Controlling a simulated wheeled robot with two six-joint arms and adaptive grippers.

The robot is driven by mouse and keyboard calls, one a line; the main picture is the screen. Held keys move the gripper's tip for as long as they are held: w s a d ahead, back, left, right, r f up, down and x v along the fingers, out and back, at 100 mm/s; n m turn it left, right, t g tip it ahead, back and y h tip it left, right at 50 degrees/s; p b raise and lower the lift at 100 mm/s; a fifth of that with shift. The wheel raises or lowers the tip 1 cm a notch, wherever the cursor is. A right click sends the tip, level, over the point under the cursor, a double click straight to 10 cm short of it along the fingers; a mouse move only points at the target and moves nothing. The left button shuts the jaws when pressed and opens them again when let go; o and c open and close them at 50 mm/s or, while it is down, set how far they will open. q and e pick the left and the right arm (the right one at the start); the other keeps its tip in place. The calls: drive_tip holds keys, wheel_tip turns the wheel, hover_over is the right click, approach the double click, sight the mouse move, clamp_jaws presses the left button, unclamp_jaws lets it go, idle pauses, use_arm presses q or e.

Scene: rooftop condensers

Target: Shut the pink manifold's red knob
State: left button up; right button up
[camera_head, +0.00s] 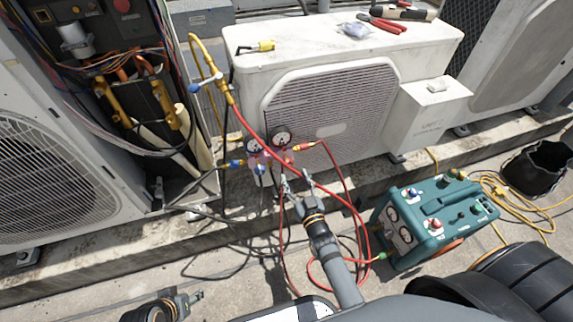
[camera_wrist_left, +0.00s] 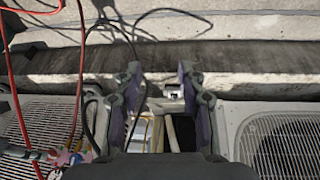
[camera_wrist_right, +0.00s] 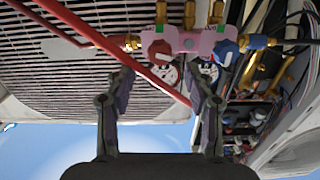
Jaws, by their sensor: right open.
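The pink manifold (camera_head: 262,160) hangs in front of the white condenser, with two gauges above its body. In the right wrist view the manifold (camera_wrist_right: 203,42) is near the top, with its red knob (camera_wrist_right: 158,50) on the left and blue knob (camera_wrist_right: 226,48) on the right. My right gripper (camera_head: 295,182) is open just in front of the manifold. In the right wrist view its fingers (camera_wrist_right: 162,88) are spread below the red knob and apart from it. My left gripper (camera_head: 190,299) is low at the front, open and empty, with its fingers (camera_wrist_left: 161,78) apart.
A red hose (camera_wrist_right: 110,55) slants across the right wrist view past the red knob and between the fingers. The condenser (camera_head: 330,110) stands behind the manifold. A teal recovery machine (camera_head: 435,215) stands right of my right arm. Hoses lie on the floor.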

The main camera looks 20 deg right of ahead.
sight(289, 165)
drive_tip(key=w, duration=0.2)
drive_tip(key=w+b, duration=0.1)
drive_tip(key=w, duration=0.1)
drive_tip(key=shift+w+f, duration=0.2)
drive_tip(key=shift+w, duration=0.1)
drive_tip(key=w+b, duration=0.1)
drive_tip(key=w, duration=0.1)
drive_tip(key=shift+w+a+r, duration=0.1)
drive_tip(key=shift+w, duration=0.3)
use_arm(q)
drive_tip(key=w+t, duration=0.1)
drive_tip(key=w, duration=0.1)
drive_tip(key=w+r+t, duration=0.1)
drive_tip(key=w+t, duration=0.1)
drive_tip(key=w, duration=0.1)
drive_tip(key=shift+d, duration=0.1)
use_arm(e)
drive_tip(key=shift+c, duration=0.2)
